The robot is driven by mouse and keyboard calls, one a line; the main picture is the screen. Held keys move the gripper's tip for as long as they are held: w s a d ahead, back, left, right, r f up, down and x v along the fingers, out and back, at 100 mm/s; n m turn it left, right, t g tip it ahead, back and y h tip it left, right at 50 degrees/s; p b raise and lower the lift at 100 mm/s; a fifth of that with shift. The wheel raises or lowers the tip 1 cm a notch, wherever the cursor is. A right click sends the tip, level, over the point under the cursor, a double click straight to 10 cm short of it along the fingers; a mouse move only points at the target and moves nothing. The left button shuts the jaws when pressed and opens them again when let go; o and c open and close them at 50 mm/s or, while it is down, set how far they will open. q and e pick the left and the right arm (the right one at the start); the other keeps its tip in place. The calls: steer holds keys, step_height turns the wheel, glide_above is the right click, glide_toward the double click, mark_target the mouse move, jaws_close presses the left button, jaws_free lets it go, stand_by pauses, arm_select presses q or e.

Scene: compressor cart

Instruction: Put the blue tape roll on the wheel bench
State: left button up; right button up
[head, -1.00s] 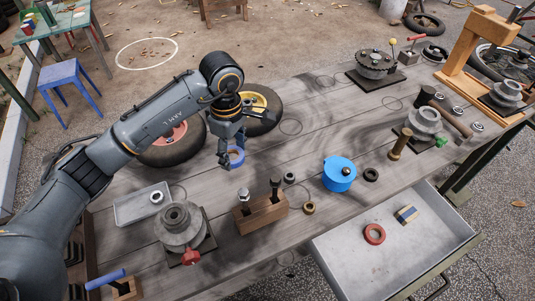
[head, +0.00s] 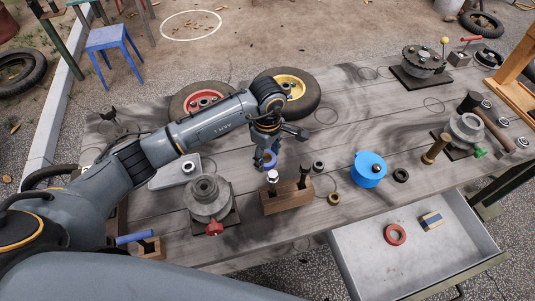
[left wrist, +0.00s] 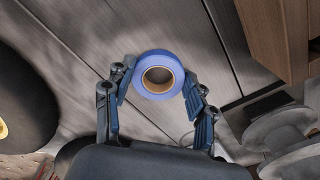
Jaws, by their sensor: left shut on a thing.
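The blue tape roll (left wrist: 140,82) is between the fingers of my left gripper (left wrist: 158,92) in the left wrist view, its round face and tan core toward the camera. In the head view my left gripper (head: 267,152) is shut on the roll, which is partly hidden by the fingers. The roll is over the grey plank bench (head: 335,142), behind the wooden block; I cannot tell its exact height. Two wheels, one with a red hub (head: 203,100) and one with a yellow hub (head: 297,88), lie at the bench's far edge. My right gripper is not in view.
A wooden block with tools (head: 287,196), a grey flanged part (head: 208,198), a metal tray (head: 165,178) and a blue round container (head: 368,170) stand near the gripper. An open drawer (head: 432,268) juts from the front. Bare planks lie right of the yellow-hub wheel.

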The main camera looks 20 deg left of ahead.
mark_target(267, 159)
arm_select(q)
steer(key=shift+f, duration=0.2)
steer(key=o, duration=1.1)
steer(key=shift+o, duration=0.2)
steer(key=shift+r, duration=0.45)
step_height(267, 159, up, 12)
steer(key=b, duration=0.1)
steer(key=shift+f+b, duration=0.2)
steer(key=shift+b, duration=0.15)
